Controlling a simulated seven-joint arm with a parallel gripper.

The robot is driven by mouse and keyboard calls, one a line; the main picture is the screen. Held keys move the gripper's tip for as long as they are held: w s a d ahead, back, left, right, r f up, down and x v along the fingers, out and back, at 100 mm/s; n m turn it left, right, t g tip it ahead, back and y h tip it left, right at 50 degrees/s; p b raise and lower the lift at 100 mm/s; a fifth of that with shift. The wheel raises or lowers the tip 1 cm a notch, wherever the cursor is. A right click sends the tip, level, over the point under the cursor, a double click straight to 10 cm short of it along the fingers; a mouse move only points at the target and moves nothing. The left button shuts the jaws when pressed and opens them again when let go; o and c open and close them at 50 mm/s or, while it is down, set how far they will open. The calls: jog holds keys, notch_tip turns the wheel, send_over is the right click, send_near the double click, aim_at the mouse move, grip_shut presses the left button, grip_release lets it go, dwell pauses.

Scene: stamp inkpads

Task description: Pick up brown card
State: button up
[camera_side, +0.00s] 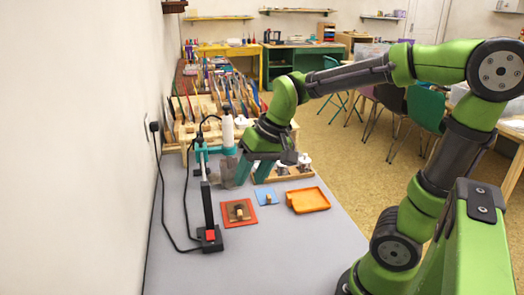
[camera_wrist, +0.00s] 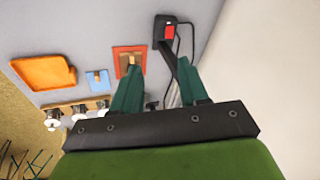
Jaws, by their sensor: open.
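My gripper (camera_side: 250,184) points down over the far part of the grey table, with its two teal fingers apart. In the wrist view the fingers (camera_wrist: 160,66) are spread with nothing clearly between them. A greyish-brown flat piece (camera_side: 227,173) shows just left of the fingers in the side view; I cannot tell whether it is the brown card. A red-orange square (camera_side: 226,222) with a brown middle and a small wooden stamp (camera_side: 239,212) lies nearer; it also shows in the wrist view (camera_wrist: 120,68). No other brown card is clear.
A blue square (camera_side: 261,192) with a small wooden block and an orange tray (camera_side: 309,200) lie to the right. A wooden stand with white-topped pieces (camera_side: 290,172) is behind. The table front is clear.

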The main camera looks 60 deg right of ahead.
jog(key=w+d+f+m+g+h, duration=0.1)
jog(key=w+d+f+m+g, duration=0.3)
jog(key=w+d, duration=0.6)
send_over(239, 207)
jog(key=s+a, duration=0.2)
jog(key=a, duration=0.1)
jog(key=shift+n+h, duration=0.3)
jog(key=f, duration=1)
jog(key=shift+s+a+f, duration=0.15)
jog(key=shift+s, duration=0.05)
jog(key=shift+s+f, duration=0.15)
jog(key=shift+f, duration=3)
grip_shut()
